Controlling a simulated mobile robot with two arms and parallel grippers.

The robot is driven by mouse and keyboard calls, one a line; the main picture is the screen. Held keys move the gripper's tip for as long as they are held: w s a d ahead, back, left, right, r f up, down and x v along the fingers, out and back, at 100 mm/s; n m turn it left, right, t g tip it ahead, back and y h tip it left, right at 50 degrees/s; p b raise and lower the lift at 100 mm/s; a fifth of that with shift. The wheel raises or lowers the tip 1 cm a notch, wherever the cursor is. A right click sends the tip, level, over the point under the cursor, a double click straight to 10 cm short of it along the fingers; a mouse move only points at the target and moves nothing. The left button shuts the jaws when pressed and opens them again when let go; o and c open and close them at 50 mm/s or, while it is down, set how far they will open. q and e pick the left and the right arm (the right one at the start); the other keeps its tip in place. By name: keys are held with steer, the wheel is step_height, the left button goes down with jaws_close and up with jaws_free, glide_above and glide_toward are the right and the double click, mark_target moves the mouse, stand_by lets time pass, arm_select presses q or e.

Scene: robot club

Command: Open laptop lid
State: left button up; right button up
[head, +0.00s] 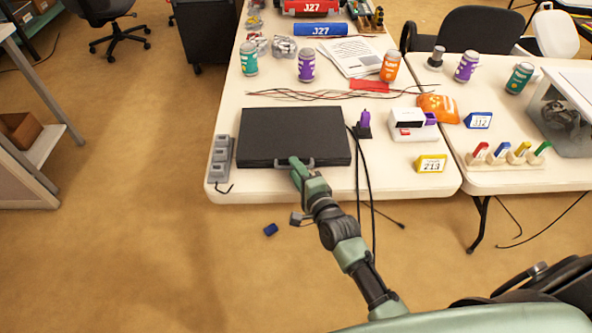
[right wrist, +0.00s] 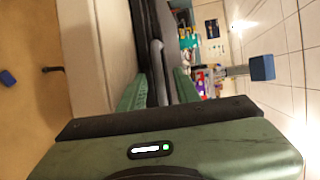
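The laptop (head: 293,130) is a flat black slab, lid closed, on the near left part of the white table. My left gripper is not in view.
A grey power strip (head: 220,158) lies left of the laptop. A purple-topped stand (head: 364,125), a white box (head: 407,124) and a yellow number sign (head: 431,163) stand to its right. Thin cables (head: 310,95) lie behind it. Black cables hang over the table's front edge.

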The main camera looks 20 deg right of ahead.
jaws_close()
stand_by(1.4)
